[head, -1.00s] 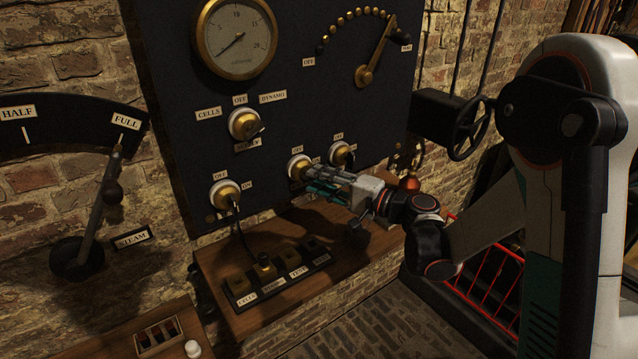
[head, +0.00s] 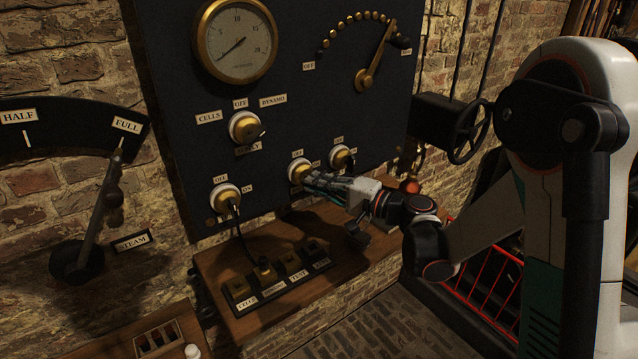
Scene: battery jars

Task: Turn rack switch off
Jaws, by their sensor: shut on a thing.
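A brass rotary switch (head: 299,170) with a pale rim sits in the middle of the lower row on the dark panel. My gripper (head: 313,179) is at its front right side, with its fingers shut on its handle. The fingers hide the handle and the label below, so I cannot read which switch it is or which way the handle points. Similar switches sit to its right (head: 340,157) and lower left (head: 225,197), with OFF and ON labels.
A wooden shelf (head: 210,268) with a labelled socket strip (head: 243,291) is below the panel. A handwheel (head: 469,132) is right of the panel, close to my arm. A gauge (head: 236,40) is above.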

